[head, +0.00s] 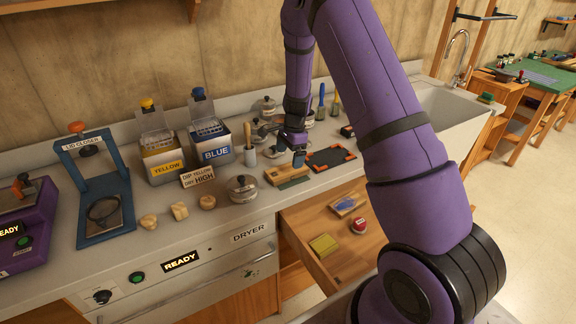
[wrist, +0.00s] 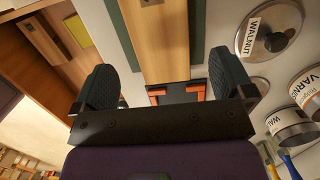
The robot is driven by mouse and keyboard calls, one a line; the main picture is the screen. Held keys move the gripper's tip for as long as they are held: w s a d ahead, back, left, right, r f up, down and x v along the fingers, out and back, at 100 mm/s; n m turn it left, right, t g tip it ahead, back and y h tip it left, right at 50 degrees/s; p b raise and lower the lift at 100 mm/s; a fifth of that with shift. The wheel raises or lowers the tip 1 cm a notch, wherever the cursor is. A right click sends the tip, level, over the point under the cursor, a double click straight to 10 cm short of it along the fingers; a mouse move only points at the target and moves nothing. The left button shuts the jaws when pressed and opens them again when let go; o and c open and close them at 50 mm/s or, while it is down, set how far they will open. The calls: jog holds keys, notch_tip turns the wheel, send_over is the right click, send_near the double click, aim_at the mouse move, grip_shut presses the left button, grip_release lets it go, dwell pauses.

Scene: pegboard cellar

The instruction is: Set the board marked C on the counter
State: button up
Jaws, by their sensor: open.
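A light wooden board (head: 280,174) lies on the grey counter (head: 240,214) near its front edge, above the open drawer, with a strip of green under or beside it. I cannot read a letter on it. In the wrist view the board (wrist: 155,45) runs between my two fingers, with a dark mark at the top edge of the picture. My gripper (head: 298,158) is over the board's right end, pointing down. In the wrist view the gripper (wrist: 165,85) is open, with a gap between each finger and the board. Whether the fingers reach down beside it is unclear.
A black tray with orange corners (head: 330,158) lies right of the board. A lidded pot (head: 242,189) stands at its left. The open wooden drawer (head: 299,238) below holds a yellow block (head: 323,245) and a red round tin (head: 359,226). YELLOW (head: 165,167) and BLUE (head: 216,154) containers stand behind.

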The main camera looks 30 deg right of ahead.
jog(key=s+a+r+n+t, duration=0.1)
jog(key=s+a+r+n, duration=0.2)
jog(key=r, duration=0.6)
jog(key=s+a+r+n, duration=0.1)
jog(key=s+r+n, duration=0.1)
jog(key=s+r, duration=0.55)
jog(key=s+a+r+n+t, duration=0.1)
jog(key=s+a+r+n, duration=0.15)
jog(key=r, duration=0.85)
jog(key=s+a+r+n+t+h, duration=0.1)
jog(key=s+r+n, duration=0.2)
jog(key=s, duration=0.8)
jog(key=s+a+r+n+t, duration=0.2)
jog(key=s+r+n, duration=0.2)
jog(key=s+n, duration=0.3)
jog(key=s, duration=0.4)
jog(key=shift+s+a+r+h, duration=0.15)
jog(key=shift+s+h, duration=0.1)
jog(key=shift+h, duration=0.15)
jog(key=shift+n, duration=0.25)
